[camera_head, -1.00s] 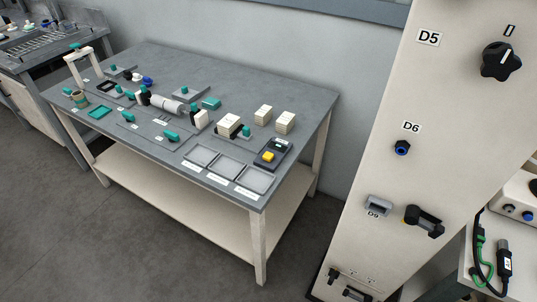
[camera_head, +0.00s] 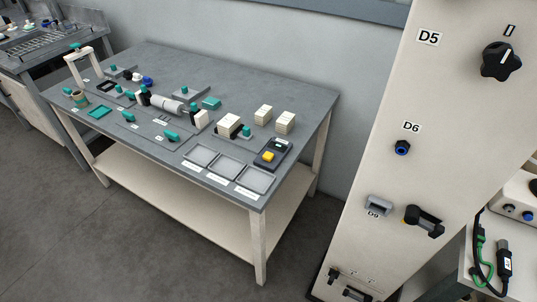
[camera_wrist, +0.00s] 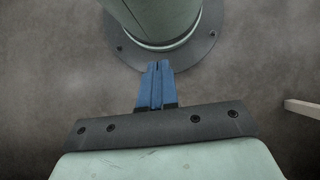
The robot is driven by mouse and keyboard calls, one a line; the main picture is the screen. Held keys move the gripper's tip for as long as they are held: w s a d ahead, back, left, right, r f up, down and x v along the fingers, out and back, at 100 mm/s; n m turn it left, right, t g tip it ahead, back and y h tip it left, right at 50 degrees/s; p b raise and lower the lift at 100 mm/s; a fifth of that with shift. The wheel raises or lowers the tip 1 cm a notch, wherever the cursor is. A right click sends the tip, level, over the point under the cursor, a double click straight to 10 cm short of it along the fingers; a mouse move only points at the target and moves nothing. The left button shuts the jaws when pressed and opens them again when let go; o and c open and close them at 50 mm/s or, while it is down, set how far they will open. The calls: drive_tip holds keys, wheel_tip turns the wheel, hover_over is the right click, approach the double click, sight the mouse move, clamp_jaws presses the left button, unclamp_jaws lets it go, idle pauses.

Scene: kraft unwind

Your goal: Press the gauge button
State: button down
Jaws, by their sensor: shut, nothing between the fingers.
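The gauge is a dark box (camera_head: 261,162) at the right front part of the grey table in the head view. A yellow button (camera_head: 268,156) sits on its top face, and a small display (camera_head: 281,142) is at its far end. My gripper (camera_wrist: 157,66) shows only in the wrist view, with its blue fingers together and nothing between them.
Three shallow grey trays (camera_head: 229,184) lie left of the gauge on the table (camera_head: 180,62). Pale blocks (camera_head: 285,123) stand behind it, and a roller fixture (camera_head: 166,104) is further left. A tall cream panel (camera_head: 380,150) with knobs rises at right.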

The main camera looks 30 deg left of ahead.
drive_tip(key=w, duration=0.1)
wheel_tip(320, 180, up, 54)
drive_tip(key=n+t+h, duration=0.4)
drive_tip(key=n+t, duration=1.1)
drive_tip(key=n, duration=0.7)
hover_over(266, 156)
drive_tip(key=shift+d+f, duration=0.1)
drive_tip(key=shift+f, duration=4.3)
